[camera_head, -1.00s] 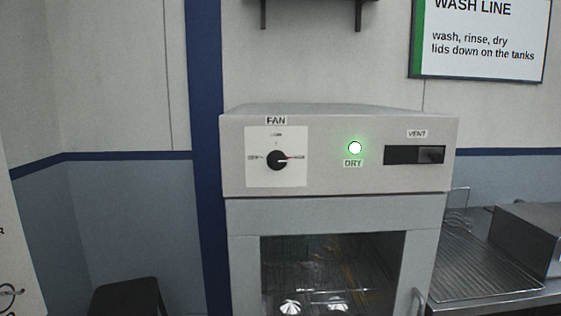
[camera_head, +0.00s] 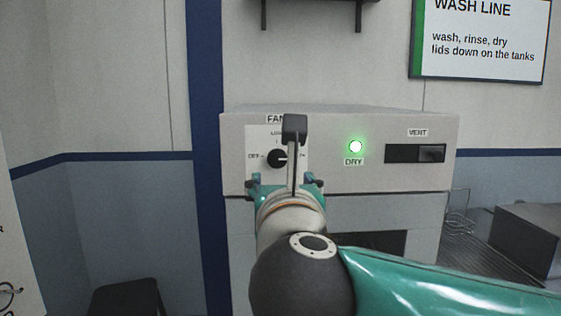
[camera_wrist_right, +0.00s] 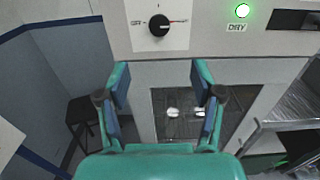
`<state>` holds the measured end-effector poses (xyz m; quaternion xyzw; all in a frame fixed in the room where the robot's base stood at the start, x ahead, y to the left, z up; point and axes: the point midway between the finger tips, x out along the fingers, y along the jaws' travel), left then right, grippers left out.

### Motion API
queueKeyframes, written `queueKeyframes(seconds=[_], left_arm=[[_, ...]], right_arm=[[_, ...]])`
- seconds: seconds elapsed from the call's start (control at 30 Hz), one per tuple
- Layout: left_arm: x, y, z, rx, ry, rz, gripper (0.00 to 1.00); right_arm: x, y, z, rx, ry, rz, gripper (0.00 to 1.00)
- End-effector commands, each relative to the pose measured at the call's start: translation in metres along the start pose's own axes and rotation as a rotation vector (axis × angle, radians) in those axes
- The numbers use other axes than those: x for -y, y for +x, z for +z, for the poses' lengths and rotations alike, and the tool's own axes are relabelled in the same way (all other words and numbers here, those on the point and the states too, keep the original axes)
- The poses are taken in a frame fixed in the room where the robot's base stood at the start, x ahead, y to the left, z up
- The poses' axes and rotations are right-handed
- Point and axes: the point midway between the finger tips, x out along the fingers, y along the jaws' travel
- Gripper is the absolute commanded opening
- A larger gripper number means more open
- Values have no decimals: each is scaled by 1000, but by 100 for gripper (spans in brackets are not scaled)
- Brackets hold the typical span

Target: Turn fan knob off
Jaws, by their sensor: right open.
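The fan knob (camera_head: 277,158) is a round black dial on a white plate at the dryer's upper left. OFF is marked at its left and LOW above. My right gripper (camera_head: 285,181) is in front of the dryer, just below the knob in the picture. In the wrist view its two teal, blue-padded fingers (camera_wrist_right: 161,72) are spread and empty, apart from the knob. My arm hides part of the plate's right side. My left gripper is out of view.
The dryer panel (camera_head: 335,178) also has a lit green DRY lamp (camera_head: 356,147) and a dark VENT slider (camera_head: 431,153). Below is a glass door (camera_wrist_right: 172,120). A black stool (camera_head: 127,297) stands at left; a metal counter with a steel box (camera_head: 527,238) is at right.

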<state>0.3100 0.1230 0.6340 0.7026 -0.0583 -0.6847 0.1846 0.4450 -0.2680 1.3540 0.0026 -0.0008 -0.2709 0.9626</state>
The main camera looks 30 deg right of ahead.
Motion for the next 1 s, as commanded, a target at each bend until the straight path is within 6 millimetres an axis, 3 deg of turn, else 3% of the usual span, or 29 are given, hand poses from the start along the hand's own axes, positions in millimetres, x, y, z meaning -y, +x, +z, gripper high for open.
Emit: queueKeyframes(seconds=[0.27,0.7,1.0], left_arm=[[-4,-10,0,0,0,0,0],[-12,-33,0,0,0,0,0],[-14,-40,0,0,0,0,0]], right_arm=[[1,39,1,-3,-3,-7,67],[1,132,1,-2,-6,-5,67],[0,163,0,-1,-5,-1,67]])
